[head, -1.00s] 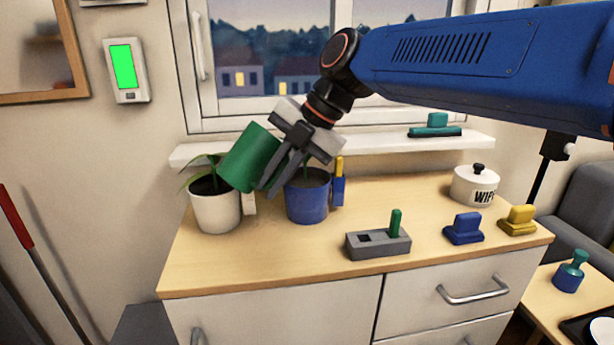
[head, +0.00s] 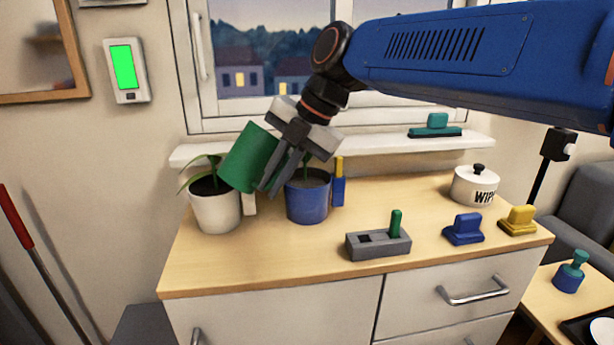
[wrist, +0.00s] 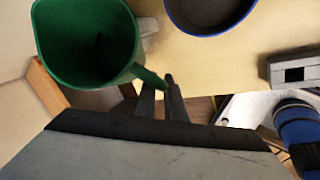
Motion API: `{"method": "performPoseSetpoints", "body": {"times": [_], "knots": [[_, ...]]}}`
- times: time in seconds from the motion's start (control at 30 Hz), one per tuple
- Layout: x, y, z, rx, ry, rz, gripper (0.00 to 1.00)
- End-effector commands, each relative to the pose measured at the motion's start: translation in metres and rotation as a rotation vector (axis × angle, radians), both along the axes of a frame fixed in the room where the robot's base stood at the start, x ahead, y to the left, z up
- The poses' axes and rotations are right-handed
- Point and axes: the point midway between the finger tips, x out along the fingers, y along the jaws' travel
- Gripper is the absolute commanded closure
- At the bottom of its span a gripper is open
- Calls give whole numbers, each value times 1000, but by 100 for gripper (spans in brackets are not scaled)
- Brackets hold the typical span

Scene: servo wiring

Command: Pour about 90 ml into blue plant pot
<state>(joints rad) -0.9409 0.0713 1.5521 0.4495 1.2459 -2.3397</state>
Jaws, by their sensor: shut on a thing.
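A green watering vessel (head: 249,157) is held in the air by its handle and tilted. My gripper (head: 272,178) is shut on its handle. In the wrist view the vessel's open top (wrist: 90,40) faces the camera, and no water can be made out inside. The wrist view also shows my gripper's fingers (wrist: 165,100) at the handle. The blue plant pot (head: 307,200) stands upright on the cabinet top, to the right of the vessel and partly behind my gripper. Its rim and dark soil show in the wrist view (wrist: 208,14).
A white plant pot (head: 215,210) stands just below and left of the vessel. A grey block with a green lever (head: 378,244), blue and yellow blocks (head: 463,229) and a white lidded pot (head: 474,187) stand to the right. The cabinet's front left top is clear.

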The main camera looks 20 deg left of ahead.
Motion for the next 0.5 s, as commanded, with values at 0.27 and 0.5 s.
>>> {"method": "performPoseSetpoints", "body": {"times": [0.27, 0.5], "knots": [[-2, 4, 6, -111, -90, -39, 100], [-3, 6, 5, -206, -179, -77, 100]]}}
